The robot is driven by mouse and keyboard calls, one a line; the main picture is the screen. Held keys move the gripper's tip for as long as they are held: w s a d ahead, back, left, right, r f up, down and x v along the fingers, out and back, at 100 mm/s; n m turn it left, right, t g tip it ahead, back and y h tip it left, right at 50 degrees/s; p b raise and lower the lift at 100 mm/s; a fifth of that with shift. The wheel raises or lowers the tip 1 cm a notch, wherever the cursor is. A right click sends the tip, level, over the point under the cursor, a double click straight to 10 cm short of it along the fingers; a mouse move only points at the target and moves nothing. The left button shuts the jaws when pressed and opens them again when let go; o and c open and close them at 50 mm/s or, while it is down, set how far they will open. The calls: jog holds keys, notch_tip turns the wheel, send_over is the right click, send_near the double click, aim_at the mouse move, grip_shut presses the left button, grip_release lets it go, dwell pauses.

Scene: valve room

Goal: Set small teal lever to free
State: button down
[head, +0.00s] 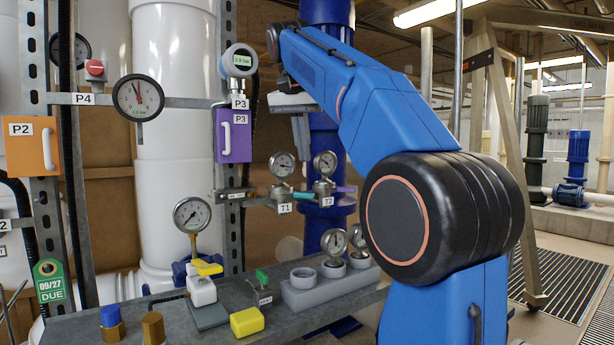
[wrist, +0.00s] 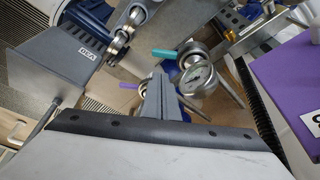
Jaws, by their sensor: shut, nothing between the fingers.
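In the wrist view, a teal lever (wrist: 164,54) shows beyond the fingers, beside a gauge (wrist: 197,79). My gripper (head: 300,135) points down above the gauges, left of the blue column. In the wrist view, my gripper (wrist: 155,97) is shut and empty, apart from the teal lever. I cannot read any marking of the lever's positions.
The purple P3 box (head: 234,142) stands to the left. Below, a bench carries a yellow block (head: 247,322) and a grey socket block (head: 302,293).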

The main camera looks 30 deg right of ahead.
aim_at(304, 196)
jog(key=x, duration=0.9)
jog(key=shift+f, duration=0.35)
jog(key=shift+d, duration=0.1)
